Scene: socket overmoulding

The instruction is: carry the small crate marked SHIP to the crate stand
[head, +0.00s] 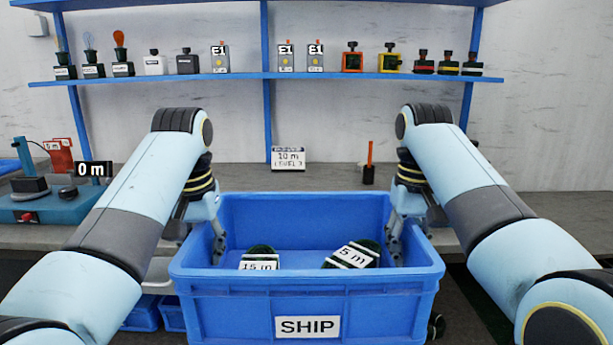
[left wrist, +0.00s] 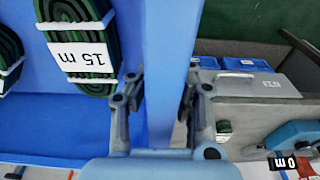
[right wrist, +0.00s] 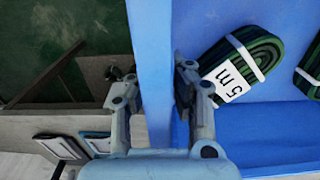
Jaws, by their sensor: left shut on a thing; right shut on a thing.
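The blue crate marked SHIP (head: 390,307) is in the middle of the head view, in front of the bench. A coil labelled 15 m (head: 259,261) and a coil labelled 5 m (head: 353,254) lie inside it. My left gripper (head: 218,250) is shut on the crate's left wall; the left wrist view shows its fingers on both sides of the wall (left wrist: 172,60). My right gripper (head: 394,250) is shut on the right wall, also seen between the fingers in the right wrist view (right wrist: 152,60). The crate stand cannot be made out.
A teal device (head: 60,200) stands at the left. Blue shelves (head: 340,76) hold several small items. More blue bins (head: 142,314) sit low at the left.

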